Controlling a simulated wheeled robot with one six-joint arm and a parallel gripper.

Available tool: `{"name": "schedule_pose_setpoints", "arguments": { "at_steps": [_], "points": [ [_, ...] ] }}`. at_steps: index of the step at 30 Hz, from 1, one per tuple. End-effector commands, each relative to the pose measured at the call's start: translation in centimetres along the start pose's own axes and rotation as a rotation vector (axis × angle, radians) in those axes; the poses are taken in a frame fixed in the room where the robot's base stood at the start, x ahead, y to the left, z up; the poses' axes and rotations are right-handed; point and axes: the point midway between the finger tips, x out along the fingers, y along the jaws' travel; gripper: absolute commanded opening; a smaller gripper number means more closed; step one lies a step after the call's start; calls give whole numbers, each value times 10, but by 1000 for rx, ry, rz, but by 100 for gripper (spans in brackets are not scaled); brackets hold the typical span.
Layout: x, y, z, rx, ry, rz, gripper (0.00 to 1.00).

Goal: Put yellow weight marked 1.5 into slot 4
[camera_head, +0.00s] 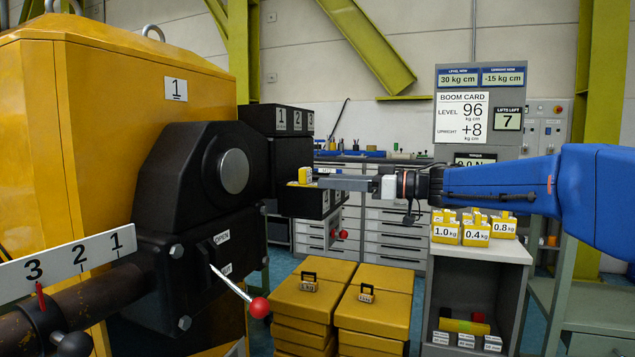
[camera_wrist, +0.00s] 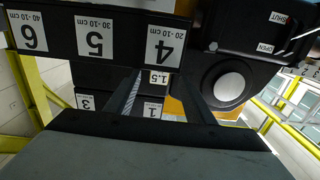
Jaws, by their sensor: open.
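The yellow weight (camera_head: 304,175) shows at the left end of my gripper in the head view, at the top of a black slotted box (camera_head: 300,203). In the wrist view, which is upside down, its white 1.5 label (camera_wrist: 158,77) lies right beside the slot 4 plate (camera_wrist: 165,46), in line with it. My gripper (camera_wrist: 162,85) is open, with one finger on each side of the weight. It also reaches in from the right in the head view (camera_head: 325,183). The weight's lower part is hidden, so I cannot tell how deep it sits.
Plates 5 (camera_wrist: 94,36) and 6 (camera_wrist: 29,31) are beside slot 4. The black box with plates 1, 2 and 3 (camera_head: 281,120) stands close by. A lever with a red knob (camera_head: 260,307) is at front. Several yellow weights (camera_head: 475,232) stand on a right-hand cabinet.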

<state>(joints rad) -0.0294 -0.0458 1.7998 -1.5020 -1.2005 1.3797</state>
Motion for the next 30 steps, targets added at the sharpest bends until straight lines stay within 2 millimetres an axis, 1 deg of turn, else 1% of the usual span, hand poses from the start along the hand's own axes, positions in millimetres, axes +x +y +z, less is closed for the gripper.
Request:
{"name": "schedule_pose_setpoints", "arguments": {
  "at_steps": [1,3,9,13,21,23,26,29,30],
  "points": [
    [-10,1,0,0,0,4,48],
    [-19,1,0,0,0,3,48],
    [-37,0,-2,-1,2,2,48],
    [-41,0,-2,-2,2,1,48],
    [-42,0,-4,-10,9,16,48],
    [-44,2,-8,-21,23,49,48],
    [-51,10,-17,-55,58,153,48],
    [-68,22,-27,-93,96,315,48],
    [-78,28,-30,-107,107,389,48]
  ]
}}
